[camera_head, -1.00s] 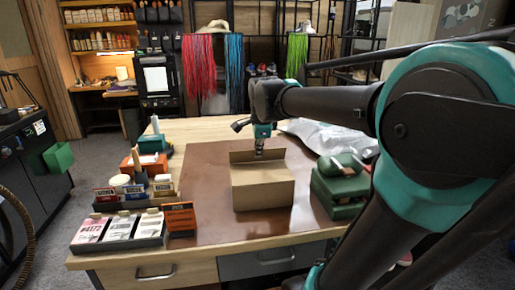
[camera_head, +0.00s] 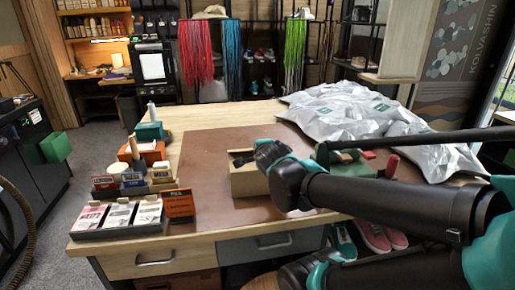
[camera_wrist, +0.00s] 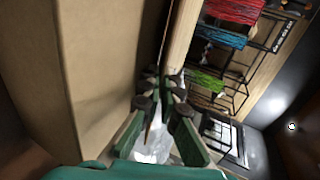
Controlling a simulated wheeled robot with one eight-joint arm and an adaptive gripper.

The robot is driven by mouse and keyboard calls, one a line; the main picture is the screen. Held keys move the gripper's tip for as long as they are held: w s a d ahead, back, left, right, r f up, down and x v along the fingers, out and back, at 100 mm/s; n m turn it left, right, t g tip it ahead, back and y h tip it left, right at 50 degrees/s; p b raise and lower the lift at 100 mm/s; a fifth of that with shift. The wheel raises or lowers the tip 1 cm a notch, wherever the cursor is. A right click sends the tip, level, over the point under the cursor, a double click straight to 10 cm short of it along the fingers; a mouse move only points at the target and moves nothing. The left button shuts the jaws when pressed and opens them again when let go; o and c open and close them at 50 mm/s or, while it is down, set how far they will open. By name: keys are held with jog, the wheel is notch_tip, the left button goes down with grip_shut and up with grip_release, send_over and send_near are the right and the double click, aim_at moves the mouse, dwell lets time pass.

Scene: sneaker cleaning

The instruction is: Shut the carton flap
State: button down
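The brown carton (camera_head: 247,184) stands on the brown mat in the middle of the table. My arm covers its right side and much of its top, so the flap cannot be made out in the head view. My gripper (camera_head: 241,158) is at the carton's top, low over it. In the wrist view a cardboard face (camera_wrist: 95,60) of the carton fills the left side, and the fingers of my gripper (camera_wrist: 160,82) lie just right of it. The fingertips are close together; whether they touch the carton or hold anything is unclear.
Green boxes (camera_head: 340,156) sit right of the carton, partly behind my arm. Silver bags (camera_head: 345,112) cover the table's back right. A tray of cards (camera_head: 118,217), an orange sign (camera_head: 178,204) and small bottles stand at left. The brown mat (camera_head: 210,150) is clear behind the carton.

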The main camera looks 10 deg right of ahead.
jog(key=shift+f, duration=0.1)
dwell(0.5)
jog(key=c, duration=1.8)
grip_release()
jog(key=shift+o, duration=0.2)
jog(key=shift+s, duration=0.1)
jog(key=shift+v, duration=3.9)
jog(key=shift+f, duration=0.1)
jog(key=shift+s, duration=0.2)
